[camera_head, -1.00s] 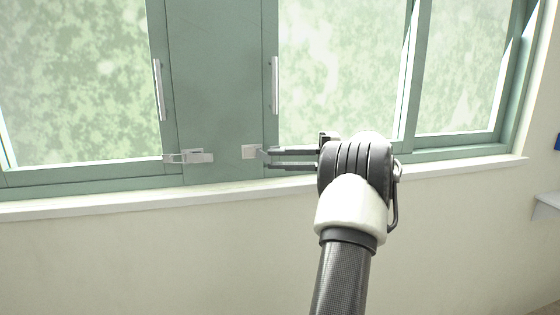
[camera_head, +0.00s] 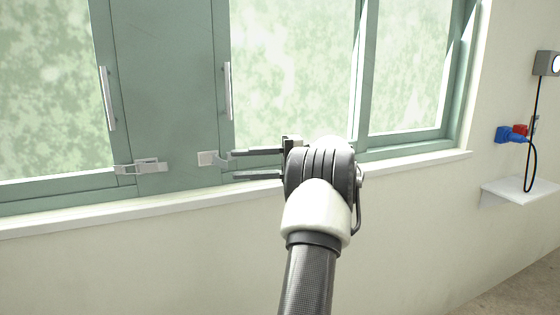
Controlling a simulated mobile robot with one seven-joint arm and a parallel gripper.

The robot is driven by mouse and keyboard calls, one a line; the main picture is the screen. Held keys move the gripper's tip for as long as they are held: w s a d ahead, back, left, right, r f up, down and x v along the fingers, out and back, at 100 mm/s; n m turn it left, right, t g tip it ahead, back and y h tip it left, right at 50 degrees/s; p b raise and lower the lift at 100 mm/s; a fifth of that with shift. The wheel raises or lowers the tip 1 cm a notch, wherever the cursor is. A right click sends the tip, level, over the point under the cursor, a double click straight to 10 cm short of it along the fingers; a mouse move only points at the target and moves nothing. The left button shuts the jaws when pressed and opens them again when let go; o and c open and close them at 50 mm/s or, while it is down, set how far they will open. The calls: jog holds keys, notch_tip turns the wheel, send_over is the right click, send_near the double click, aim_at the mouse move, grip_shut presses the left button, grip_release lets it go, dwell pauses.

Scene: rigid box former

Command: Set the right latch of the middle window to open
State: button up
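Two small pale metal latches sit low on the green window frame. The left latch (camera_head: 140,167) lies across the frame beside the left pane, its arm roughly level. The right latch (camera_head: 207,158) has a square plate on the wide green post, and its short arm slopes down to the right. My gripper (camera_head: 233,165) points left, just right of this latch. Its two dark fingers are apart, one above the other, with nothing seen between them. Contact with the latch arm cannot be told. The frames do not show which panes make up the middle window.
Vertical handles (camera_head: 228,91) and (camera_head: 107,98) stand above the latches. A white sill (camera_head: 120,214) runs below the window. At the right, a wall shelf (camera_head: 522,192), blue plug (camera_head: 508,135) and hanging cable (camera_head: 533,165) are clear of my arm.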

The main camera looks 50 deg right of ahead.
jog(key=p+v, duration=0.8)
jog(key=v, duration=0.7)
jog(key=shift+s+d, duration=0.1)
jog(key=shift+s, duration=0.05)
jog(key=shift+r, duration=0.15)
